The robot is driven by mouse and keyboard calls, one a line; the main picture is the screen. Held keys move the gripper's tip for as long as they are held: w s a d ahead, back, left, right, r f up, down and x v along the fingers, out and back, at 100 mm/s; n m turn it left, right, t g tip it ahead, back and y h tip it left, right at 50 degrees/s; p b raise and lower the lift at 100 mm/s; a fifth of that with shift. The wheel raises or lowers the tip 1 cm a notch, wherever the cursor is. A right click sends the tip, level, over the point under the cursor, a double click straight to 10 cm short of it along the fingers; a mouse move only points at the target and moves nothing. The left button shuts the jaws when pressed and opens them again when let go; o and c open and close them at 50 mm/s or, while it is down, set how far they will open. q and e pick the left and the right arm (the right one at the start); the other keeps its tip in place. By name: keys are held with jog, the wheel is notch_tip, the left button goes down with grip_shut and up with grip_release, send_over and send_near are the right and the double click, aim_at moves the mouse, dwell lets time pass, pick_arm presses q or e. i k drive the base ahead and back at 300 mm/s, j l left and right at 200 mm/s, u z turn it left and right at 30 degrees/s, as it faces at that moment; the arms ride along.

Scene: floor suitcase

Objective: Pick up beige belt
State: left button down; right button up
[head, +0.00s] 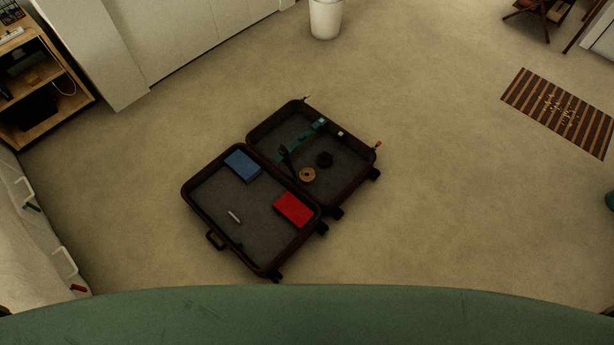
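A small round tan coil, which looks like the beige belt (307,175), lies in the far half of the open suitcase (190,200), close to the hinge side. A similar black coil (324,159) lies just beyond it to the upper right. The suitcase lies flat and open on the floor, its two halves side by side. Neither of my grippers is in the head view.
A blue item (242,165), a red item (294,209) and a small pale item (234,216) lie in the near half. A white bin (325,18), wooden shelves (45,105) and a striped mat (560,112) stand apart. Carpet around the suitcase is clear.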

aim_at(306, 180)
jog(key=i+l+u, duration=0.1)
jog(key=l, duration=0.2)
jog(key=i+l+u, duration=0.2)
jog(key=i+l, duration=0.15)
jog(key=l, duration=0.25)
jog(key=i+l+u, duration=0.1)
jog(key=l, duration=0.25)
jog(key=i, duration=0.05)
